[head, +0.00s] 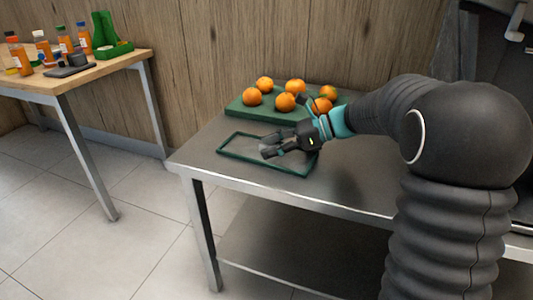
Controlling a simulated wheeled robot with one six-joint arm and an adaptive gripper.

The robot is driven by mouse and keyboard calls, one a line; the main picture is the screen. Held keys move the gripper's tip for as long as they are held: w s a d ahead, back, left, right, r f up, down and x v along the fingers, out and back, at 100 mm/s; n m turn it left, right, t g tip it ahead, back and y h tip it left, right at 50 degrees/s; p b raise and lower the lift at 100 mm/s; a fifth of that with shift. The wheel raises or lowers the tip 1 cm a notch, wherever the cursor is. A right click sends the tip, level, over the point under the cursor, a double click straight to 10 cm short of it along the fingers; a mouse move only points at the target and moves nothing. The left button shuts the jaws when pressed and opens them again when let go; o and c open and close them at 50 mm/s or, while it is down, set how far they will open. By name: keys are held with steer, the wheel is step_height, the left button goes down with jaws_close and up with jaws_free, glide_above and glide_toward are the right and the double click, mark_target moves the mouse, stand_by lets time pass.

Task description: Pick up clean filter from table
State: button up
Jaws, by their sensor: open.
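The filter (258,163) appears to be the thin dark green rectangular frame lying flat on the metal table (345,190), near its left side. Its inside looks grey, and I cannot tell whether it is mesh or bare tabletop. My gripper (267,145) is open, with its two dark fingers over the middle and right part of the frame. The fingers and wrist hide part of the frame's back and right edges. I cannot tell whether a finger touches it.
A green tray (238,109) with several oranges (251,96) stands behind my gripper, close to the wrist. A wooden table (95,68) at the left holds several bottles (65,39) and a green holder (105,35). The metal table's front left top is clear.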

jaws_close()
